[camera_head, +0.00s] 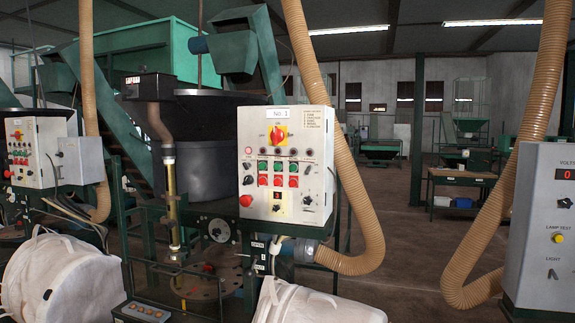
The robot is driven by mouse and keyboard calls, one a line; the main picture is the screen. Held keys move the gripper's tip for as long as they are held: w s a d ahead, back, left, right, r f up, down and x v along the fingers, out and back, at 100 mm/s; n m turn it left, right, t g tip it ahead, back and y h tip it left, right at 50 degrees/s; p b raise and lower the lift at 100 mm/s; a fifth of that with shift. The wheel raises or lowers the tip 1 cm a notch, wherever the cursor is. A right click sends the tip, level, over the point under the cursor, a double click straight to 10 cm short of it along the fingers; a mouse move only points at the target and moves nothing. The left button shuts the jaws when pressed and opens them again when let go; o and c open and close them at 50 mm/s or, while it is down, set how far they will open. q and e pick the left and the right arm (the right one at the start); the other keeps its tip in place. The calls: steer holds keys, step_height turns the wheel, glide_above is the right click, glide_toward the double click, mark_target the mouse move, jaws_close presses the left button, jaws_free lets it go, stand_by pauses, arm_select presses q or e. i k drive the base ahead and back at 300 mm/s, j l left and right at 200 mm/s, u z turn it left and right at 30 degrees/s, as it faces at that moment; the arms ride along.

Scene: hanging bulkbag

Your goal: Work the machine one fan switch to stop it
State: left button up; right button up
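The machine one control box (285,169), pale grey and marked "No 1", stands upright at the middle of the view. It has a red rotary switch on a yellow plate (277,136) near the top and rows of green and red buttons (278,173) below. Black knobs sit at its left side (248,180) and lower right (308,201). The labels are too small to read, so I cannot tell which control is the fan switch. Neither of my grippers shows.
A second control box (35,150) stands at the left, and a grey panel (542,230) at the right edge. Tan hoses (350,215) hang beside the box. White bags (65,275) lie in front at left and centre. The floor (410,250) between box and right panel looks open.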

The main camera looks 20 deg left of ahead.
mark_target(248, 181)
steer(key=i+j, duration=0.1)
steer(key=j, duration=0.25)
steer(key=i+j, duration=0.15)
steer(key=j, duration=0.2)
steer(key=i+j, duration=0.1)
steer(key=j, duration=0.25)
steer(key=i+j, duration=0.15)
steer(key=j, duration=0.25)
steer(key=l+z, duration=0.05)
